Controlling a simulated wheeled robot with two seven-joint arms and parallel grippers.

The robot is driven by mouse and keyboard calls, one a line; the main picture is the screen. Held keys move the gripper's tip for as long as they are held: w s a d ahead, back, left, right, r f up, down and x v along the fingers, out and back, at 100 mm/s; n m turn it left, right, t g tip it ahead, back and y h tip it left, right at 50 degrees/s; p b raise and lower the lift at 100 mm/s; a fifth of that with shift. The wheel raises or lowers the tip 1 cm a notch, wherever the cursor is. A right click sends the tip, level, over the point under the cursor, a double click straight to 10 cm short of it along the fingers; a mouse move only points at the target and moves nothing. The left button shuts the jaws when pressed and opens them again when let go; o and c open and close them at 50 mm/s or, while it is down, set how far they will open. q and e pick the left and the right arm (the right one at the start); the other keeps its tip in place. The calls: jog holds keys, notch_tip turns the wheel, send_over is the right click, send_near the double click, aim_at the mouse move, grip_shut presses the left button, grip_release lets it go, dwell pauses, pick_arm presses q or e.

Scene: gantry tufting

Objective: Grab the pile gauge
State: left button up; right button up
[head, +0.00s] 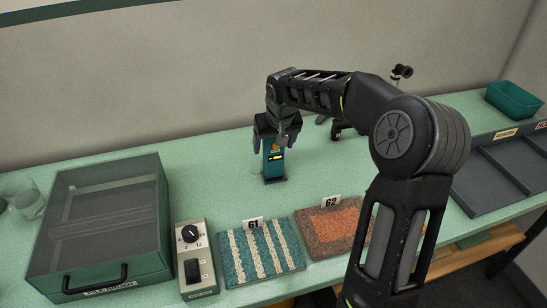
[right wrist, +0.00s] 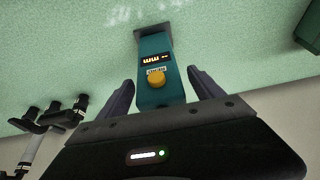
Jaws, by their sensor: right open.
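The pile gauge (head: 272,162) is a teal upright block with a small lit display and a yellow button, standing on a dark foot on the green bench. In the right wrist view the pile gauge (right wrist: 157,80) stands between the two fingers, with a gap visible on each side. My right gripper (head: 270,142) points down over the top of the gauge, its fingers open on either side of it. It also shows in the right wrist view (right wrist: 160,88), open around the gauge. My left gripper is not in view.
Carpet samples tagged 61 (head: 262,252) and 62 (head: 335,228) lie in front. A dial box (head: 195,262) and a large lidded case (head: 105,215) stand left. A grey divided tray (head: 500,175) and green bin (head: 514,100) are right. A black stand (right wrist: 50,118) is near the gripper.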

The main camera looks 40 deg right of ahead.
jog(key=shift+w+f, duration=0.15)
jog(key=shift+f, duration=0.15)
dwell(0.4)
grip_shut()
dwell(0.6)
jog(key=shift+r, duration=0.1)
